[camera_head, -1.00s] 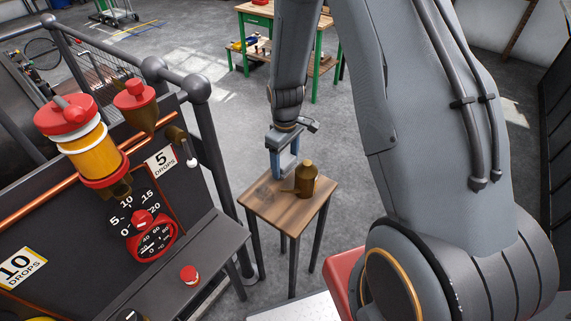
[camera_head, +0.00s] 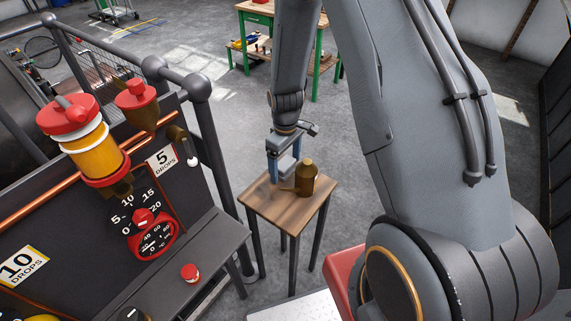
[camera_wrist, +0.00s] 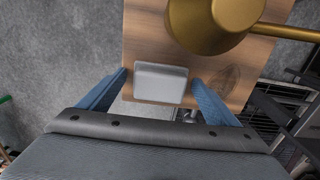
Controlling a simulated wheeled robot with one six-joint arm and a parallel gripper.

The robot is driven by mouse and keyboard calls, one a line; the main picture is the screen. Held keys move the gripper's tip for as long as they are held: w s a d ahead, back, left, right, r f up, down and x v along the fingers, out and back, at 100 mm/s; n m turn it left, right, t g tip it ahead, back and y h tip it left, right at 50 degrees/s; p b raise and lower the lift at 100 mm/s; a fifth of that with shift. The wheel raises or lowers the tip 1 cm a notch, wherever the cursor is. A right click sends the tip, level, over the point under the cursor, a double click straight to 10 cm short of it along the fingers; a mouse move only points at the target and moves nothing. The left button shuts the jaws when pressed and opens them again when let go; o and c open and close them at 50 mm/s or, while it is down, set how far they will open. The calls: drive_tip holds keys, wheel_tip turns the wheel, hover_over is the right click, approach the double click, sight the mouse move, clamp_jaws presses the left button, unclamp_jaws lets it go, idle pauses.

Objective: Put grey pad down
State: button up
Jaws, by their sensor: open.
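The grey pad (camera_wrist: 160,83) is a pale block with rounded edges, seen in the wrist view between my fingertips, over the wooden table top (camera_wrist: 145,35) near its edge. My gripper (camera_wrist: 160,77) is open, with a blue finger on each side of the pad and a narrow gap showing at each. In the head view my gripper (camera_head: 284,160) is at the far side of the small wooden table (camera_head: 285,209), with the grey pad (camera_head: 287,166) between its fingers. I cannot tell whether the pad's underside touches the table.
A brass oil can (camera_head: 306,177) with a spout stands on the table close beside my gripper. It also shows in the wrist view (camera_wrist: 212,22). A dark panel with oilers, dials and a red button (camera_head: 189,272) is on the left. The table's front part is clear.

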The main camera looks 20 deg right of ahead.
sight(286, 163)
wheel_tip(286, 163, up, 12)
drive_tip(key=b, duration=0.3)
drive_tip(key=s+r+m, duration=0.3)
drive_tip(key=s, duration=0.5)
drive_tip(key=s+r+m, duration=0.4)
drive_tip(key=s, duration=0.5)
drive_tip(key=shift+t, duration=0.4)
